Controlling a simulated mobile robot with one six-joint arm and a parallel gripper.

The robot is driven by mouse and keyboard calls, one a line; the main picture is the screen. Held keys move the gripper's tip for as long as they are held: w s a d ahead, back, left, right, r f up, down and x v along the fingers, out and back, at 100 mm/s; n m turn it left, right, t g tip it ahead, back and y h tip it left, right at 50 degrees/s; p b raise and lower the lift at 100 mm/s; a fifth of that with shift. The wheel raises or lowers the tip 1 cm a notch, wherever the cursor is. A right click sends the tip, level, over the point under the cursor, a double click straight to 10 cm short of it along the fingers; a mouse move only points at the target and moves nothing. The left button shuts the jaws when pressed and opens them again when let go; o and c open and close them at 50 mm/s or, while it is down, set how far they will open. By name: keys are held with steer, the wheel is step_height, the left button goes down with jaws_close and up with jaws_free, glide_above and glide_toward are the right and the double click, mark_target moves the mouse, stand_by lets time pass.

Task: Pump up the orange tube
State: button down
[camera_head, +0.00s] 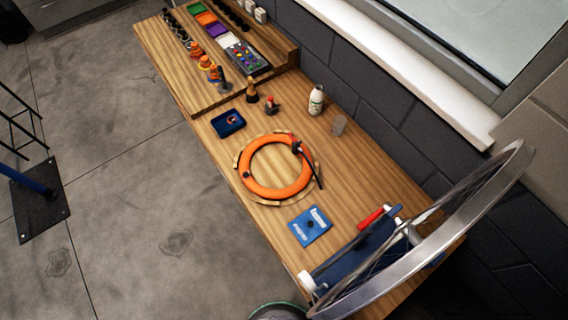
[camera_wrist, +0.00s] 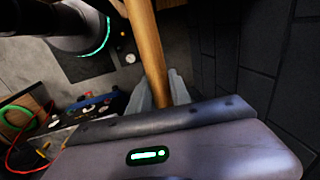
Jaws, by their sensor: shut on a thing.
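The orange tube (camera_head: 247,181) lies as a ring on a round wooden piece in the middle of the bench, in the head view. A black fitting (camera_head: 297,147) sits at the tube's upper right, and a dark hose-like line (camera_head: 314,172) runs from there down to the right. In the wrist view my gripper (camera_wrist: 162,92) is shut on a wooden bar (camera_wrist: 148,45), which runs up out of the picture. What the bar belongs to is not shown. My gripper is outside the head view.
A wheel (camera_head: 447,232) stands in a blue stand at the bench's right end. A green loop (camera_wrist: 12,126) and red cable show in the wrist view.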

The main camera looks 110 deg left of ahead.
step_height(320, 180, down, 28)
steer(key=b, duration=2.3)
steer(key=shift+f, duration=0.2)
step_height(320, 180, up, 29)
steer(key=p, duration=2.3)
steer(key=shift+p, duration=0.3)
steer(key=shift+f, duration=0.25)
